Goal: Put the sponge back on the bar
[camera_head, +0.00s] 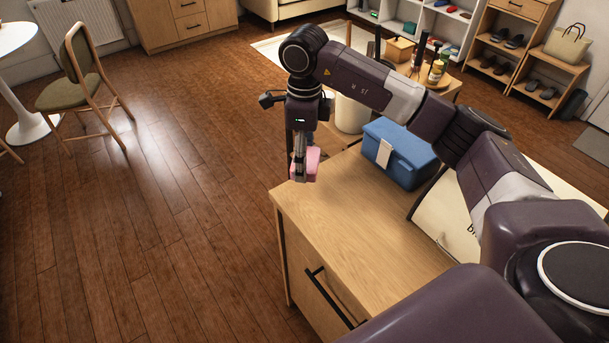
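My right gripper (302,170), on the arm coming in from the right, points down near the far left corner of a wooden counter (370,215). A pink sponge (313,163) is at its fingertips, and the gripper appears shut on it. The sponge is at the counter's edge; I cannot tell whether it touches the top. Part of the sponge is hidden by the fingers. No thing is clearly identifiable as the bar apart from this counter. My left gripper is not in view.
A blue box (400,153) with a pale label stands at the counter's far side. A cream item with lettering (447,225) is partly hidden under my arm. The near left counter top is clear. A chair (82,80) stands on open floor at left.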

